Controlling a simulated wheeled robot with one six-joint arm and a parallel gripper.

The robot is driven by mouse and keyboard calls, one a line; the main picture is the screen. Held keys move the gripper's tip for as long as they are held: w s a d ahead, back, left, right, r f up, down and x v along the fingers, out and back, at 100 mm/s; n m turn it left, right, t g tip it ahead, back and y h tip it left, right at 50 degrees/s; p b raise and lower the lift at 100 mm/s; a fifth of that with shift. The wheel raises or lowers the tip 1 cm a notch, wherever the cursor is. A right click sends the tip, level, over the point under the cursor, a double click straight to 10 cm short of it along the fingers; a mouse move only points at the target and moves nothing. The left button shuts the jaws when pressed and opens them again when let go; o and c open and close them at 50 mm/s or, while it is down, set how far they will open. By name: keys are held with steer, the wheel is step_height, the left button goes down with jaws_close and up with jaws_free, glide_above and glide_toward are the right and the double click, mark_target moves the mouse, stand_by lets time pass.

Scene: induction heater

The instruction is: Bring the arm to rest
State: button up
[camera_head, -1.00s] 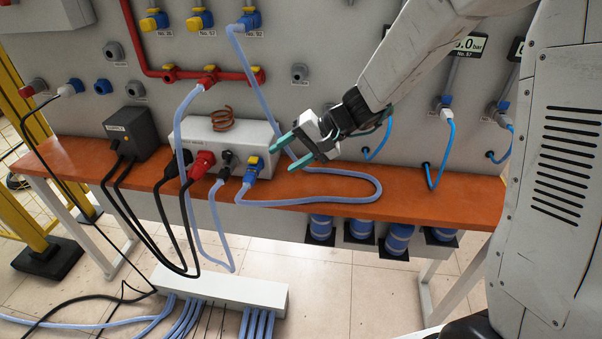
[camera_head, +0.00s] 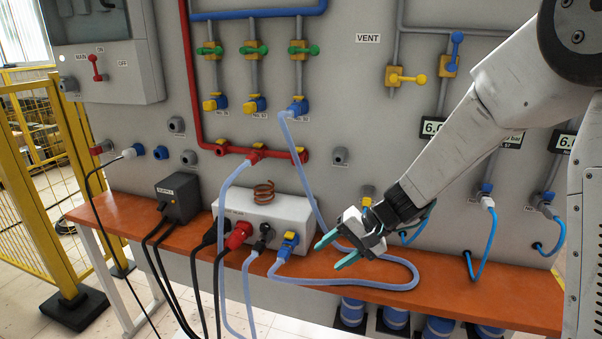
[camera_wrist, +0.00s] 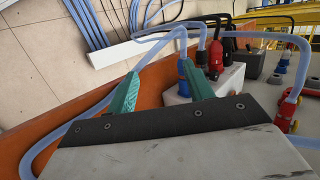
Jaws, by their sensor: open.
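My gripper (camera_head: 337,250) hangs over the orange bench, just right of the white heater box (camera_head: 290,208). Its two green fingers are spread apart, with nothing between them in the head view. In the wrist view the green fingers (camera_wrist: 160,93) are also apart, with the blue plug and hoses of the box beyond them. My arm reaches down to it from the upper right of the head view. The heater box carries a copper coil (camera_head: 263,192) on top. A red plug (camera_head: 238,235) and a blue-and-yellow connector (camera_head: 287,246) are in its front.
An orange bench (camera_head: 480,290) runs along the grey panel. A pale blue hose (camera_head: 365,284) loops on it under my gripper. A dark box (camera_head: 178,199) stands left of the heater box. Blue hoses (camera_head: 482,255) hang at the right. A yellow fence (camera_head: 40,190) stands far left.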

steer(key=s+d+r+n+h, duration=0.1)
steer(key=s+d+r+h, duration=0.2)
steer(key=s, duration=0.6)
steer(key=s+d+r+n+h, duration=0.1)
steer(key=s+d+r+h, duration=0.2)
steer(key=s+d+r, duration=0.4)
steer(key=s+d+r+n+h, duration=0.1)
steer(key=s+d+r, duration=0.3)
steer(key=s, duration=0.8)
steer(key=shift+s+d+r+h, duration=0.2)
steer(key=shift+d+r+h, duration=0.2)
steer(key=shift+d+h, duration=0.6)
